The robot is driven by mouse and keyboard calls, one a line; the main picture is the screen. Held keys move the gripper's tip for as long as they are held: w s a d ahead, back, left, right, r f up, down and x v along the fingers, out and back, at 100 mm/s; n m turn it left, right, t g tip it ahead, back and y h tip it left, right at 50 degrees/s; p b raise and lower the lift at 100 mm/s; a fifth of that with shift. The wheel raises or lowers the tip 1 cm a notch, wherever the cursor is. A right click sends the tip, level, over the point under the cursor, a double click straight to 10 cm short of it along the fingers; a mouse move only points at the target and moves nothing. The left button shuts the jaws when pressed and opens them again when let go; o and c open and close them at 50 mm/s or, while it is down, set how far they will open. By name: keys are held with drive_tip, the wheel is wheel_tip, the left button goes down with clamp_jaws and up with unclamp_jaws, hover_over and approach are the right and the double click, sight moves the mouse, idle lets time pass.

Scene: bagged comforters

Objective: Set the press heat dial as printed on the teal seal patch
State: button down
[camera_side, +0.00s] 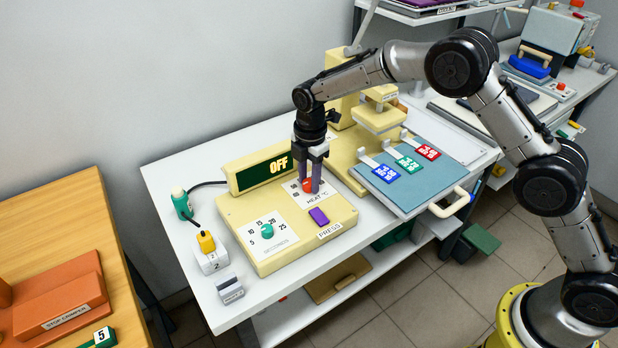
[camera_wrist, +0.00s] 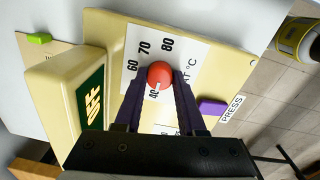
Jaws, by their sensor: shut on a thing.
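The red heat dial (camera_side: 308,186) sits on its white HEAT °C scale (camera_side: 318,196) on the cream press panel. My gripper (camera_side: 314,182) points down with its purple fingers shut on the dial. In the wrist view the dial (camera_wrist: 159,72) is between the fingertips, with a pale pointer mark near the 40. The numbers 60, 70 and 80 also show there; the fingers hide part of the scale. The teal seal patch (camera_side: 408,163) lies on the blue-grey pad between a blue patch (camera_side: 385,173) and a red patch (camera_side: 428,151). Its white print is too small to read surely.
The display (camera_side: 262,168) reads OFF. A SECONDS dial (camera_side: 267,231) and a purple PRESS button (camera_side: 318,216) share the panel. The press arm stands behind.

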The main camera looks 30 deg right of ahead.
drive_tip(key=shift+m, duration=0.3)
drive_tip(key=m, duration=1.2)
drive_tip(key=shift+m, duration=0.4)
drive_tip(key=m, duration=0.7)
drive_tip(key=shift+r, duration=0.1)
drive_tip(key=m, duration=0.6)
drive_tip(key=shift+g, duration=0.3)
drive_tip(key=shift+w+m, duration=0.1)
drive_tip(key=shift+m, duration=0.2)
drive_tip(key=c, duration=0.5)
unclamp_jaws()
